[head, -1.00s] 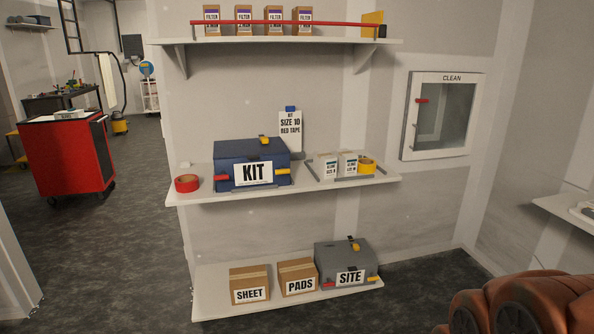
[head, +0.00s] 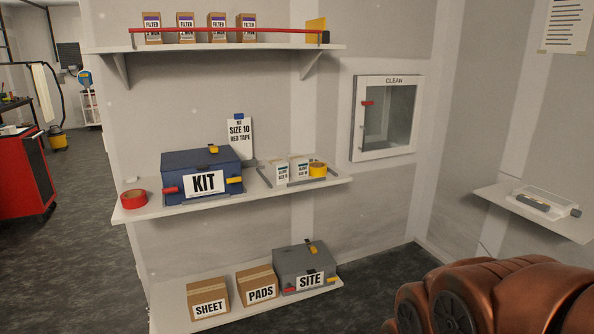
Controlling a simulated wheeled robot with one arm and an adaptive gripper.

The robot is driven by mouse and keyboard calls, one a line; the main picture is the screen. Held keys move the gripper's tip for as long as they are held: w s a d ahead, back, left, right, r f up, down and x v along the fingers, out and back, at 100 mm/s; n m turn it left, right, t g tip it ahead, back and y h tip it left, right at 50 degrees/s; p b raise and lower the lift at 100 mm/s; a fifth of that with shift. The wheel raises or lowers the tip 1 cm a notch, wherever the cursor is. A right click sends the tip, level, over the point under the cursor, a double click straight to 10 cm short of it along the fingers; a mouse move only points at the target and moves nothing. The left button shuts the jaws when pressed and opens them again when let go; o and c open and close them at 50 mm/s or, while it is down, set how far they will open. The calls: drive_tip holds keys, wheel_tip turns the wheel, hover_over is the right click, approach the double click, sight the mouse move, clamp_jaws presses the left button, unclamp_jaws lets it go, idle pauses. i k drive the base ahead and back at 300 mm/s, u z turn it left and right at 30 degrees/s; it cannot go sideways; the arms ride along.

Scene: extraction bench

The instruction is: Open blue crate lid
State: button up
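The blue crate (head: 184,189) marked KIT sits on the middle shelf in the head view. Its blue lid (head: 188,159) is shut, with a yellow piece (head: 213,149) on top. A red latch (head: 170,190) shows at the front left and a yellow latch (head: 235,180) at the front right; how they are fastened is too small to tell. My copper-coloured arm fills the lower right, apart from the shelves. My gripper is not in view.
A red tape roll (head: 133,198) lies left of the crate. White boxes (head: 281,173) and a yellow tape roll (head: 318,169) stand to its right. A grey SITE crate (head: 297,262) is on the bottom shelf. A red bar (head: 225,30) crosses the top shelf.

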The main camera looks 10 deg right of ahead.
sight(199, 158)
drive_tip(key=k, duration=0.65)
drive_tip(key=u, duration=0.6)
drive_tip(key=i, duration=1.75)
drive_tip(key=z, duration=0.1)
